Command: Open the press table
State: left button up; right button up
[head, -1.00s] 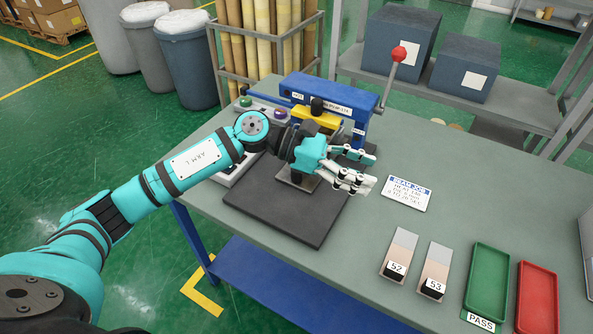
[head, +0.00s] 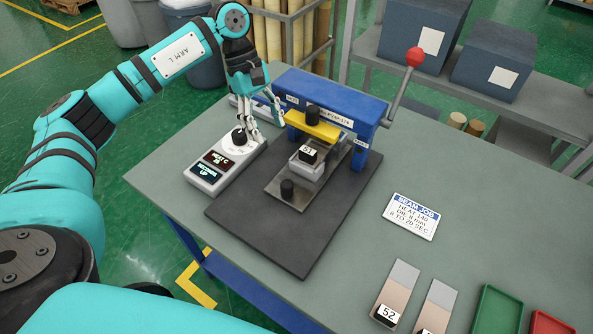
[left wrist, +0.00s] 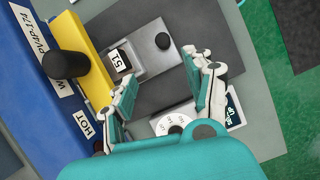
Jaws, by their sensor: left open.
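The press (head: 330,95) has a blue frame, a yellow bar (head: 318,128) and a raised lever with a red ball (head: 415,57). Its metal table (head: 302,193) sticks out toward the front from under the bar, with a black knob (head: 287,189) near its front end. A block labelled 51 (head: 308,155) sits on the table, just in front of the bar; it also shows in the left wrist view (left wrist: 121,60). My left gripper (head: 266,128) is open and empty, pointing down over the control box, left of the press and apart from the knob. My right gripper is out of view.
The control box (head: 225,160) with a dial and displays stands left of the dark base mat (head: 265,230). A seam job card (head: 413,214), sample 52 (head: 395,292) and a green tray (head: 494,312) lie to the right. The bench right of the mat is mostly clear.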

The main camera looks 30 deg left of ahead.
pick_arm(q)
jog(key=p, duration=0.3)
send_near(285, 182)
jog(key=p+x, duration=0.2)
jog(key=x, duration=0.8)
jog(key=shift+d, duration=0.1)
jog(key=shift+d+f, duration=0.15)
jog(key=shift+f, duration=0.45)
jog(key=shift+s, duration=0.1)
grip_shut()
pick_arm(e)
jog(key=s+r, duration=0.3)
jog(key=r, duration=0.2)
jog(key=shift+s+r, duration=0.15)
